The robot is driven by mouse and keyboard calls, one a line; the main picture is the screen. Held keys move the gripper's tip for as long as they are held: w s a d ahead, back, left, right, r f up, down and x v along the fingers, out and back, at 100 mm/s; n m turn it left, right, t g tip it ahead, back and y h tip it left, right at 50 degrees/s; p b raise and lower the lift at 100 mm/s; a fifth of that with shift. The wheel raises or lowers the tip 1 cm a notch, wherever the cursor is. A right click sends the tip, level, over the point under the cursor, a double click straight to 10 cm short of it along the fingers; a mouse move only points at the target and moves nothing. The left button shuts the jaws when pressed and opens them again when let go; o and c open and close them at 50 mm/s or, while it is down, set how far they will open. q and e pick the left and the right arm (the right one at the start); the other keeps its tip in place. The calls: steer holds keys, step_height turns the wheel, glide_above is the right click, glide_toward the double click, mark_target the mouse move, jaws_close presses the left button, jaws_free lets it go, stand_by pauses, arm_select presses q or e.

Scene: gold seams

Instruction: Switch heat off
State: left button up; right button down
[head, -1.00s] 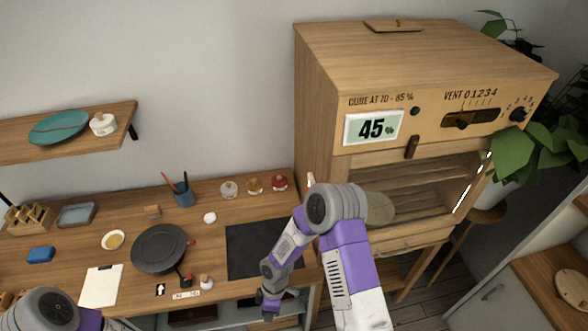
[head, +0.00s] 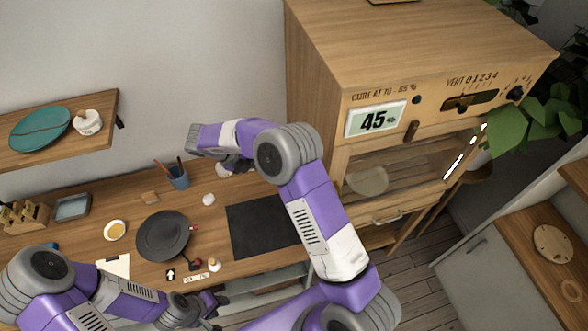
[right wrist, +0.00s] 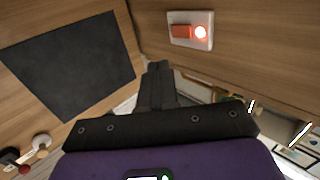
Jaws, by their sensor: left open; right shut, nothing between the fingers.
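The heat switch (right wrist: 190,30) shows in the right wrist view as a white plate with a red rocker and a glowing red light. It is mounted on a wooden wall surface. My right gripper (right wrist: 160,68) is shut and empty, with its fingertips below and left of the plate, apart from it in the picture. In the head view my right arm hides the switch, and its fingers cannot be made out. My left gripper (head: 212,304) is open and empty at the front edge of the worktable, low in the head view.
A dark mat (head: 262,235) lies on the worktable (head: 75,240), also visible in the right wrist view (right wrist: 70,62). A dark round plate (head: 163,236) and small pots stand left of it.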

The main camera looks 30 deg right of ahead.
arm_select(q)
steer(key=shift+s, duration=0.1)
arm_select(e)
steer(key=shift+s+d, duration=0.1)
steer(key=shift+s, duration=0.05)
arm_select(q)
step_height(320, 180, up, 2)
steer(key=shift+r+p, duration=0.25)
steer(key=shift+p, duration=1)
arm_select(e)
steer(key=d+r+x, duration=0.1)
steer(key=x, duration=1.2)
steer(key=shift+d+r, duration=0.25)
arm_select(q)
steer(key=shift+f, duration=0.1)
arm_select(e)
steer(key=shift+f, duration=0.1)
